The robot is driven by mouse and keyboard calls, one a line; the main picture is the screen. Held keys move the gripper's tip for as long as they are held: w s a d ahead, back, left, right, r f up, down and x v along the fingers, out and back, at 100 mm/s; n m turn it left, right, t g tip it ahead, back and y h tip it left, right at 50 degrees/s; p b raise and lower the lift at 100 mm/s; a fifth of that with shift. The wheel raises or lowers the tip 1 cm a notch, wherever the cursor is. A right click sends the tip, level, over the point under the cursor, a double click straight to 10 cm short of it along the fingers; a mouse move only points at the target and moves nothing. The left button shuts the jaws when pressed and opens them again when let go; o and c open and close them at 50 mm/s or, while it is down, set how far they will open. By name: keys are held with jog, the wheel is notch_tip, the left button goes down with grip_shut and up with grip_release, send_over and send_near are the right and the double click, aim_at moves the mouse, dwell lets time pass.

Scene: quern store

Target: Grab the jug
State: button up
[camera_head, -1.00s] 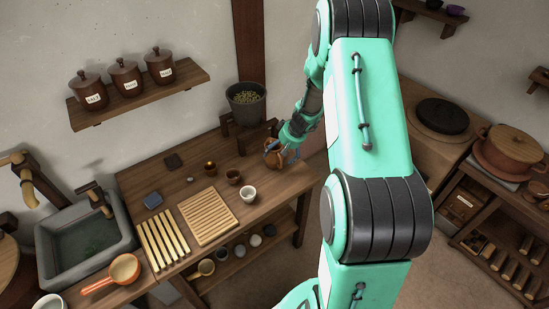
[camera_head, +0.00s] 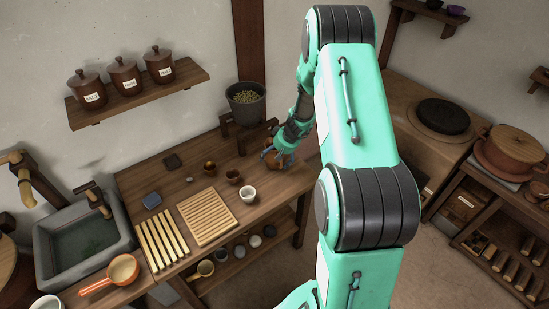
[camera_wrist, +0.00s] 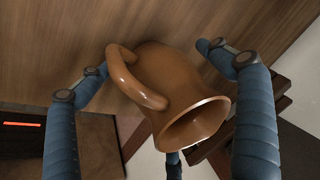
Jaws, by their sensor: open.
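The jug (camera_wrist: 170,88) is glossy orange-brown, with a flared mouth and a loop handle. In the wrist view it lies between the blue fingers of my gripper (camera_wrist: 155,95), its mouth toward the camera and its handle to the left. The fingers are spread, with a visible gap to the jug on the left; a third finger shows partly behind the mouth. In the head view my gripper (camera_head: 277,153) is at the right end of the wooden counter, and the jug (camera_head: 279,160) is mostly hidden behind it.
A dark pot of green bits (camera_head: 245,104) stands on a wooden stand just behind my gripper. Small brown cups (camera_head: 233,176) and a white cup (camera_head: 248,193) stand to the left. A slatted board (camera_head: 207,217) lies farther left. A stove is at the right.

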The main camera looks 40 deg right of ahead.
jog(key=shift+c, duration=0.2)
jog(key=c, duration=1.4)
jog(key=shift+c, duration=0.2)
jog(key=shift+r, duration=0.8)
notch_tip(320, 180, up, 2)
jog(key=shift+w+r+p, duration=0.1)
jog(key=shift+r+p, duration=0.1)
jog(key=shift+p, duration=0.45)
jog(key=s+a, duration=0.3)
jog(key=s, duration=0.4)
jog(key=s+a+r+b, duration=0.1)
jog(key=s+a, duration=0.3)
jog(key=s, duration=0.3)
jog(key=shift+s, duration=0.3)
